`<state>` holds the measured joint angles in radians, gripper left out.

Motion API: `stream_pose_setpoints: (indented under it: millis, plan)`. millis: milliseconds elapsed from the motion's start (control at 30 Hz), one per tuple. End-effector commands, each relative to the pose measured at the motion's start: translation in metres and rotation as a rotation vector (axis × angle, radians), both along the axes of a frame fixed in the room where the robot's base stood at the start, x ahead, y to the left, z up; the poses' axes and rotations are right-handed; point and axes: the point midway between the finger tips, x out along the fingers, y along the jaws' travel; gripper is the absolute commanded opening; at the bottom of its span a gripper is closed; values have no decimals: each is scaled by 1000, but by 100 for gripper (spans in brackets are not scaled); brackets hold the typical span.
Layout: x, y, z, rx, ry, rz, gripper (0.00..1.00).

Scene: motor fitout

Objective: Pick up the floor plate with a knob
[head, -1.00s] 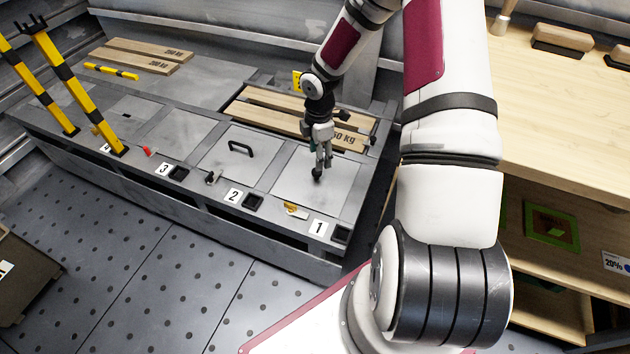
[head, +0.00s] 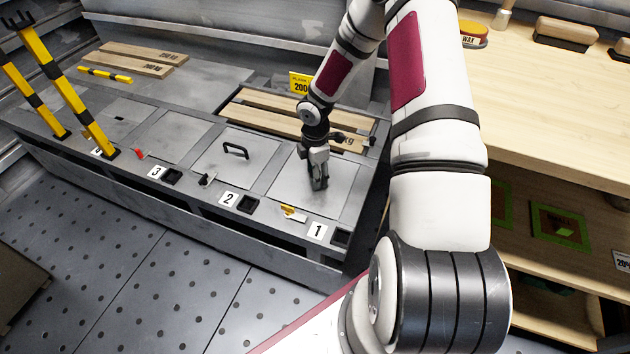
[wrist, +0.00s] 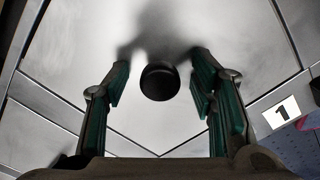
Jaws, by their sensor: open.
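The floor plate with a knob is the square grey metal plate (head: 340,201) beside label 1 in the head view. The wrist view shows its bare metal (wrist: 235,35) and the round black knob (wrist: 159,82). My gripper (head: 319,187) points down over this plate. In the wrist view the green-padded fingers of my gripper (wrist: 159,80) are apart, one on each side of the knob, with gaps on both sides. I cannot tell the exact height of the fingertips over the plate. In the head view the gripper hides the knob.
A neighbouring plate (head: 222,171) by label 2 has a black bar handle (head: 236,150). Wooden planks (head: 260,118) lie behind, with a yellow sign (head: 299,84). Yellow-black stands (head: 75,95) rise at left. A wooden workbench (head: 540,100) is at right.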

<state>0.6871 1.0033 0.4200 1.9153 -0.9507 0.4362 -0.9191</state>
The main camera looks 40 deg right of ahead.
Motion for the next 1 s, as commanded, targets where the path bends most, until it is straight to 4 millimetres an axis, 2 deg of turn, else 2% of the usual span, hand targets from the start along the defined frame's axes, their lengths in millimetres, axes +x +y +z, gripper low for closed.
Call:
stream_pose_setpoints:
  millis: [33, 200, 267, 667, 767, 1000]
  plan:
    - [0, 0, 0, 0, 0, 0, 51]
    - [0, 0, 1, 0, 0, 0, 13]
    - [0, 0, 1, 0, 0, 0, 0]
    - [1, 0, 6, -1, -1, 0, 0]
    - [1, -1, 18, -2, -3, -1, 0]
    - [0, -1, 64, -1, -2, 0, 0]
